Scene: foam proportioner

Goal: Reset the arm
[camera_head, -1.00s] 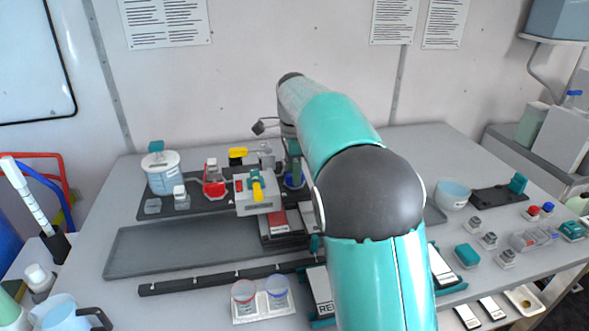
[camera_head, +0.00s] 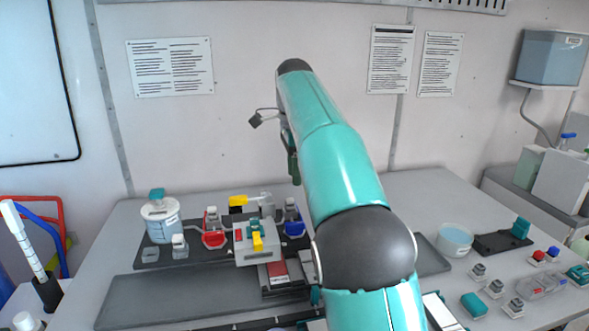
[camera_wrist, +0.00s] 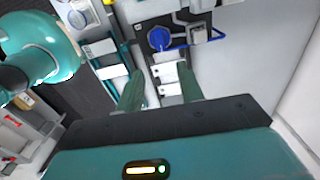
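My teal arm (camera_head: 340,165) rises through the middle of the head view and bends down at its far end. My gripper (camera_head: 295,178) hangs there in the air above the back of the bench, partly hidden by the arm. In the wrist view my gripper (camera_wrist: 161,75) shows two green fingers spread apart with nothing between them. The proportioner unit (camera_head: 258,243), a white box with a yellow lever, stands on a dark plate left of the arm. A blue cup (camera_head: 294,229) stands below my gripper, and its blue part (camera_wrist: 160,38) shows in the wrist view.
A white-and-blue jug (camera_head: 161,220) with a teal cap stands at the back left. A red cup (camera_head: 213,238) sits left of the unit. A grey tray (camera_head: 190,298) lies empty in front. A pale blue bowl (camera_head: 455,239) and several small fittings stand on the right.

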